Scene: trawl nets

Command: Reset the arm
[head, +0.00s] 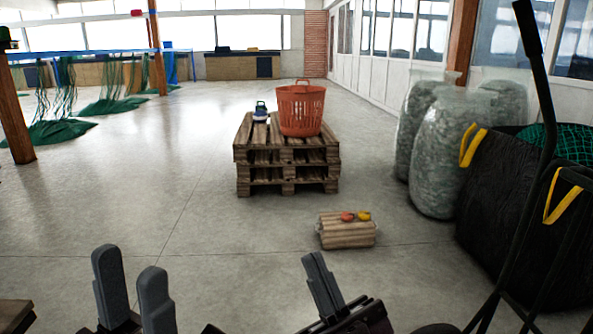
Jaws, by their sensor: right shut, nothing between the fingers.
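My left gripper (129,262) is at the bottom left of the head view. Its two dark grey fingers point up and stand apart, with nothing between them. My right gripper (315,260) is at the bottom centre, tilted a little to the left. Its two fingers lie together and hold nothing. Both grippers show in front of bare floor and touch no object. Most of both arms is outside the view.
Ahead, stacked pallets (288,158) carry an orange basket (301,112) and a small blue-and-white item (260,113). A low wooden bundle (346,232) lies nearer. A black bag (510,210) and filled clear sacks (447,160) stand right. Floor (150,185) is open at left.

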